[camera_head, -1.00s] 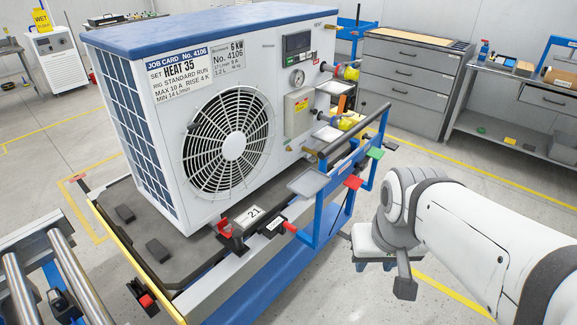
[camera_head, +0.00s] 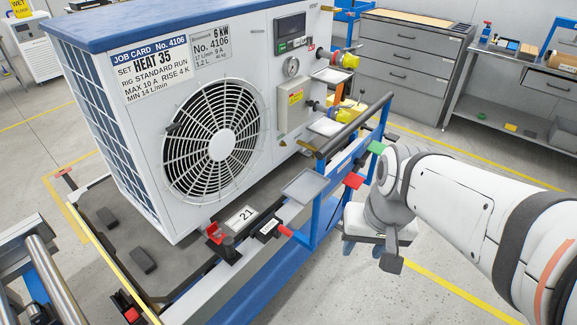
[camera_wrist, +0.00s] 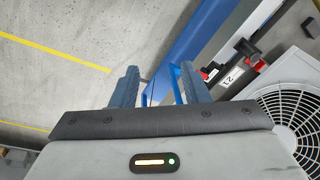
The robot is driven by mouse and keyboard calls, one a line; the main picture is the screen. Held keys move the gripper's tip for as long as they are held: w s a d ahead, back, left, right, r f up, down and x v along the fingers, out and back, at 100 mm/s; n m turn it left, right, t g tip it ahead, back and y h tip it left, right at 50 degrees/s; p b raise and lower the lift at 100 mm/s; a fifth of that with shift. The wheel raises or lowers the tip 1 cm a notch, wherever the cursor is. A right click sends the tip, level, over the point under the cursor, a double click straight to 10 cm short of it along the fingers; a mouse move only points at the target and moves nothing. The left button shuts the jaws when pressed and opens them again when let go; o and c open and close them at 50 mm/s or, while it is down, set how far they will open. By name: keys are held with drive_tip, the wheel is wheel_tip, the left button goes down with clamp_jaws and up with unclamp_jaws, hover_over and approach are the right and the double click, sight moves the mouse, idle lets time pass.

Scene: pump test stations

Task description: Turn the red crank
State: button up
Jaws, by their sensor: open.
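Several red parts show on the cart in the head view, and I cannot tell for sure which is the crank. A red-tipped handle (camera_head: 286,230) sticks out of the cart's side beside the "21" plate (camera_head: 241,219). A red bracket (camera_head: 214,232) stands left of the plate. A red flat paddle (camera_head: 353,181) is on the blue side frame (camera_head: 325,207), below a green paddle (camera_head: 377,147). In the wrist view, red parts (camera_wrist: 205,74) show beyond my right finger. My gripper (camera_wrist: 160,88) is open and empty, apart from them, over floor and frame.
The white fan unit (camera_head: 285,85) stands on the dark cart deck (camera_head: 107,240). A bar (camera_head: 355,125) runs along the blue frame's top. Metal rollers (camera_head: 53,278) are at lower left. Drawers (camera_head: 408,80) and a bench (camera_head: 515,126) stand behind.

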drive_tip(key=a+f+m+g+y+b, duration=0.4)
drive_tip(key=a+f+y+b, duration=0.3)
drive_tip(key=f, duration=0.4)
drive_tip(key=m+t+y+b, duration=0.6)
drive_tip(key=m+t+b, duration=0.65)
drive_tip(key=m, duration=0.65)
approach(279, 227)
drive_tip(key=shift+t, duration=0.45)
drive_tip(key=x, duration=0.2)
drive_tip(key=f+x, duration=0.1)
drive_tip(key=x, duration=0.4)
drive_tip(key=shift+w+a+f, duration=0.15)
drive_tip(key=shift+w, duration=0.1)
drive_tip(key=shift+c, duration=0.2)
